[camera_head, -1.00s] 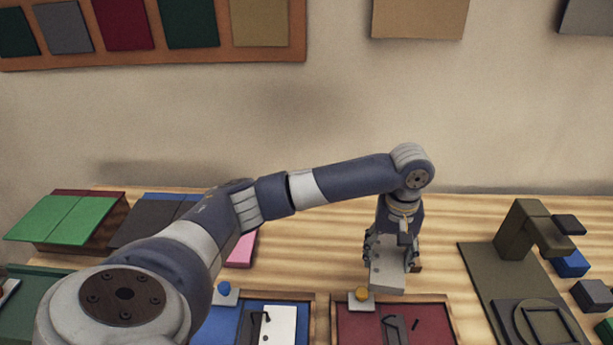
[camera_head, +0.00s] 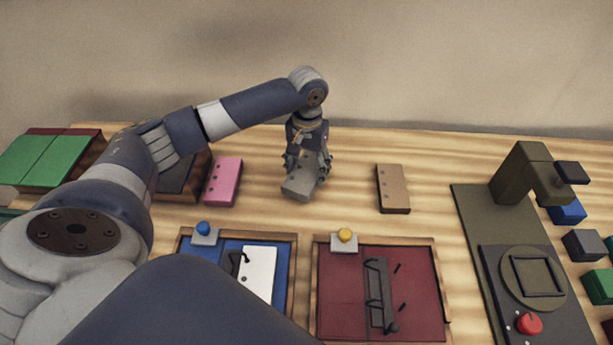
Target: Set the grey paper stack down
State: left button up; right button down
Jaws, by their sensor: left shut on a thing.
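The grey paper stack (camera_head: 299,188) is a small light grey block between the pink stack and the brown stack. My left gripper (camera_head: 306,170) points down and is shut on the grey stack's far part. Its near end sticks out toward me. I cannot tell whether the stack touches the table (camera_head: 345,180). My right gripper is not in view; a dark arm link of mine covers the bottom left of the picture.
A pink stack (camera_head: 223,182) lies left and a brown stack (camera_head: 393,189) right. Nearer are a blue tray (camera_head: 222,295) with white paper and a dark red tray (camera_head: 338,290) with a black clip. An olive press (camera_head: 525,185) stands right. Green covers (camera_head: 45,160) lie far left.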

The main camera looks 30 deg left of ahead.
aim_at(307, 178)
pick_arm(q)
jog(key=shift+f, duration=2.05)
jog(key=o, duration=1.2)
jog(key=shift+f, duration=0.15)
notch_tip(307, 178, up, 12)
jog(key=shift+r+b, duration=0.2)
jog(key=shift+b, duration=0.15)
jog(key=shift+f, duration=0.1)
